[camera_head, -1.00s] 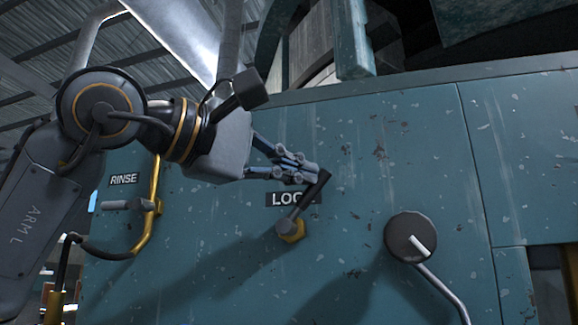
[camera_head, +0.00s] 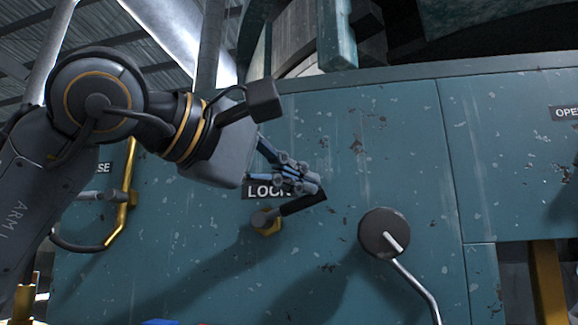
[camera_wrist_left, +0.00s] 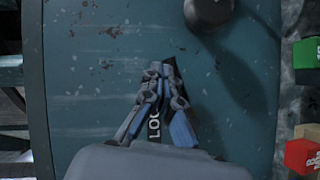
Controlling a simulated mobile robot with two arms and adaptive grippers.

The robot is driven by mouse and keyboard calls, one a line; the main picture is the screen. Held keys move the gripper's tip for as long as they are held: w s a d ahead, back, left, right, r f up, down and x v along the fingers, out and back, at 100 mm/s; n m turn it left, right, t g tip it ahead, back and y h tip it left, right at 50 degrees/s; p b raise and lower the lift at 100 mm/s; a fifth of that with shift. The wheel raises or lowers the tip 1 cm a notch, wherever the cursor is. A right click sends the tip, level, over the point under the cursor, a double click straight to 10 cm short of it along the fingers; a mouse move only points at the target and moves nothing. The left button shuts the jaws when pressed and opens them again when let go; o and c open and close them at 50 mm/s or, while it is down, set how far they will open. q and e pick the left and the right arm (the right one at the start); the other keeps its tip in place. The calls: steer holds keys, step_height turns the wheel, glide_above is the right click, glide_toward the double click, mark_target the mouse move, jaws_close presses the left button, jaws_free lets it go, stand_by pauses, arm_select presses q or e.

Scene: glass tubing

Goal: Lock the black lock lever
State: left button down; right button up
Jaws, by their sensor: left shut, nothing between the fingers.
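The black lock lever (camera_head: 303,203) sits on the teal panel below the LOCK label (camera_head: 262,191). It points right and slightly up from its yellow pivot (camera_head: 266,222). My left gripper (camera_head: 311,183) is shut and empty, its fingertips just above the lever's outer end; touching or barely apart, I cannot tell. In the left wrist view the shut fingers (camera_wrist_left: 160,75) lie over the panel and partly cover the label (camera_wrist_left: 154,124); the lever is mostly hidden there. My right gripper does not show.
A round dark knob (camera_head: 384,233) with a light handle is right of the lever, and also shows in the left wrist view (camera_wrist_left: 208,12). A lever with a yellow pipe (camera_head: 124,200) is at the left. Green (camera_wrist_left: 307,60) and red (camera_wrist_left: 301,157) blocks lie beyond the panel edge.

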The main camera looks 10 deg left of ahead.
arm_select(q)
steer(key=shift+d+f+m+y+p, duration=0.3)
steer(key=shift+d+f+m+p, duration=0.15)
steer(key=shift+f+p, duration=0.2)
steer(key=shift+f, duration=0.15)
stand_by(0.4)
stand_by(0.3)
steer(key=s+a+r+p, duration=0.1)
steer(key=s+r, duration=0.8)
steer(key=shift+a+r, duration=0.15)
steer(key=shift+r, duration=0.1)
stand_by(0.5)
